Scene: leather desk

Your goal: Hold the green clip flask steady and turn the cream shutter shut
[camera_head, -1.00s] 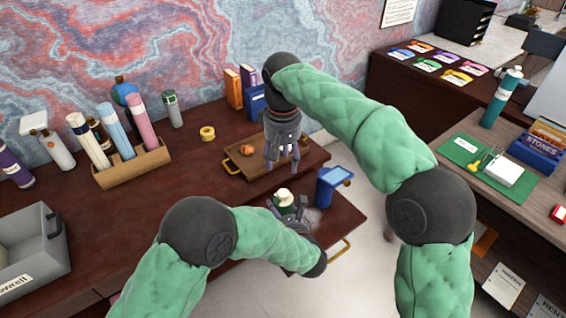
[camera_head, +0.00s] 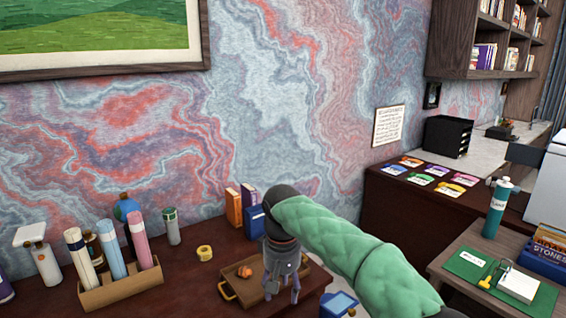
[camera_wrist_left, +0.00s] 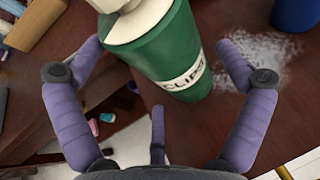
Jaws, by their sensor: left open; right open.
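The green clip flask (camera_wrist_left: 165,55) shows in the left wrist view, tilted in the picture, with a pale label that reads in part "CLIP". The cream shutter (camera_wrist_left: 138,22) is on its top and is cut by the upper edge of that view. My left gripper (camera_wrist_left: 157,65) is open, its purple fingers on either side of the flask, with gaps showing between them and its wall. My right gripper (camera_head: 281,290) is open in the head view, pointing down over the wooden tray. The flask and my left gripper are out of the head view.
The wooden tray (camera_head: 232,271) holds a small orange thing (camera_head: 244,271). A blue container (camera_head: 338,304) is at the bottom edge. A wooden rack (camera_head: 122,289) with several bottles stands at left. A pale scattered patch (camera_wrist_left: 262,55) lies beside the flask.

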